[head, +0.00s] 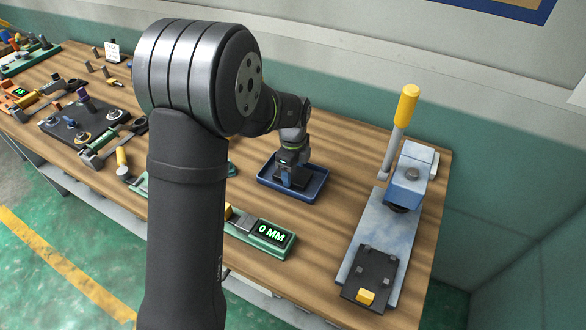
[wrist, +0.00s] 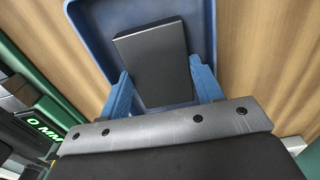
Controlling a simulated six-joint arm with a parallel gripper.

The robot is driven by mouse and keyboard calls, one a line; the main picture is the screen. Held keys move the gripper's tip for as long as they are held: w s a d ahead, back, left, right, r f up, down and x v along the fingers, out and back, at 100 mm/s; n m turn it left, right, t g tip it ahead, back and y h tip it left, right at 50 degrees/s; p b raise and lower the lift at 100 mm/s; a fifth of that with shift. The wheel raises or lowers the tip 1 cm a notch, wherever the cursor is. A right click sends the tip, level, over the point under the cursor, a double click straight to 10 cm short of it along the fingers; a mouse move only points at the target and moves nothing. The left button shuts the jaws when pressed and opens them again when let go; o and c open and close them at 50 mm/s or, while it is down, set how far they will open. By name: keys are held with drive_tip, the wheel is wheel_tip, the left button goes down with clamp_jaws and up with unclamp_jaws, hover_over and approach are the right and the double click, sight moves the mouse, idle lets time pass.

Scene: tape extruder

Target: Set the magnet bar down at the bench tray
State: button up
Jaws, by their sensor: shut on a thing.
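The magnet bar is a dark grey rectangular block (wrist: 152,55) in the wrist view. It lies between the two blue fingers of my gripper (wrist: 163,88), which are shut on its sides. The bench tray is a shallow blue tray (head: 318,192) on the wooden bench in the head view, and its raised rim also shows in the wrist view (wrist: 82,35). My gripper (head: 292,180) points down into the tray, with the bar inside the rim. I cannot tell whether the bar touches the tray floor. My wrist hides part of the tray's back side.
A green gauge reading 0 MM (head: 272,236) lies in front of the tray. A blue lever press with a yellow handle (head: 408,105) stands to the right. A black board with small parts (head: 75,125) and several tools lie left. Bare wood separates tray and press.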

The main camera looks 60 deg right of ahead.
drive_tip(key=o, duration=1.4)
wheel_tip(320, 180, up, 18)
drive_tip(key=shift+f, duration=0.2)
drive_tip(key=shift+f, duration=0.15)
